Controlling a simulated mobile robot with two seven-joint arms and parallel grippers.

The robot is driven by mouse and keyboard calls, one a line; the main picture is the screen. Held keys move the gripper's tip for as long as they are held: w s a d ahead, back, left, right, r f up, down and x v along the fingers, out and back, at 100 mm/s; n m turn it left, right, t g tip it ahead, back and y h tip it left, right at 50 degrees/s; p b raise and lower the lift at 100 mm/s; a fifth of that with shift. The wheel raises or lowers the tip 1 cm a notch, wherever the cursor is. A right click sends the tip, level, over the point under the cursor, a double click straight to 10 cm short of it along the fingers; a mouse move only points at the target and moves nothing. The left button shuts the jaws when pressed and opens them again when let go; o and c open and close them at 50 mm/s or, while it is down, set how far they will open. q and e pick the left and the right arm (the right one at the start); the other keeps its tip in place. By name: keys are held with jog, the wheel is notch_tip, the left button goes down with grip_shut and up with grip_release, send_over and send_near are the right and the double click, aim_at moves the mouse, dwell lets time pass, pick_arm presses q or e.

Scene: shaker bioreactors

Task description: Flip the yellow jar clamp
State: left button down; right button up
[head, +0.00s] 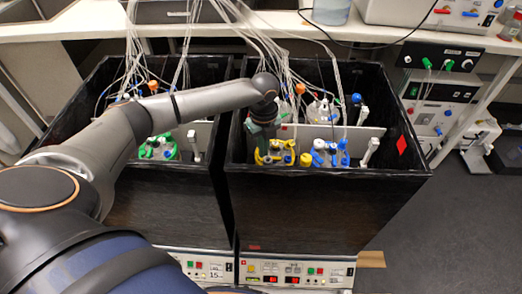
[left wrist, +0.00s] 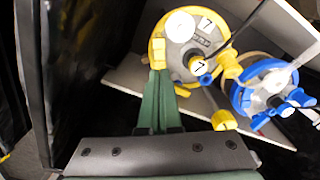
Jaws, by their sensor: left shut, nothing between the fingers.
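The yellow-rimmed jar (head: 282,157) stands in the right black box in the head view, at its near left side. In the left wrist view its grey lid and yellow ring (left wrist: 190,45) show from above. A yellow clamp (left wrist: 158,52) sits on the ring's left edge. My left gripper (head: 262,134) reaches down into the box over this jar. In the left wrist view its green fingers (left wrist: 160,78) are together and empty, with the tips just by the clamp. Whether they touch it I cannot tell. My right gripper is not in view.
A blue-ringed jar (left wrist: 268,90) stands close to the right of the yellow one. The black box wall (left wrist: 35,80) rises close on the left. Tubes and cables (head: 285,60) hang from above. A green-ringed jar (head: 158,150) stands in the left box.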

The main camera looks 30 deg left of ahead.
pick_arm(q)
jog(key=shift+f, duration=0.3)
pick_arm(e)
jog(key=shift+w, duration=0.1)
pick_arm(q)
jog(key=shift+f, duration=0.3)
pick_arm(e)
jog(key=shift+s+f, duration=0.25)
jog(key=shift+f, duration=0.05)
pick_arm(q)
jog(key=shift+f+b, duration=0.35)
jog(key=shift+f, duration=0.05)
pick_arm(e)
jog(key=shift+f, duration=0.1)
pick_arm(q)
notch_tip(320, 180, up, 2)
jog(key=shift+r+p, duration=0.1)
jog(key=shift+p, duration=1.15)
jog(key=shift+r+p, duration=0.85)
jog(key=shift+p, duration=0.2)
jog(key=shift+r+p, duration=0.35)
notch_tip(320, 180, up, 2)
jog(key=p, duration=0.3)
jog(key=shift+r, duration=0.25)
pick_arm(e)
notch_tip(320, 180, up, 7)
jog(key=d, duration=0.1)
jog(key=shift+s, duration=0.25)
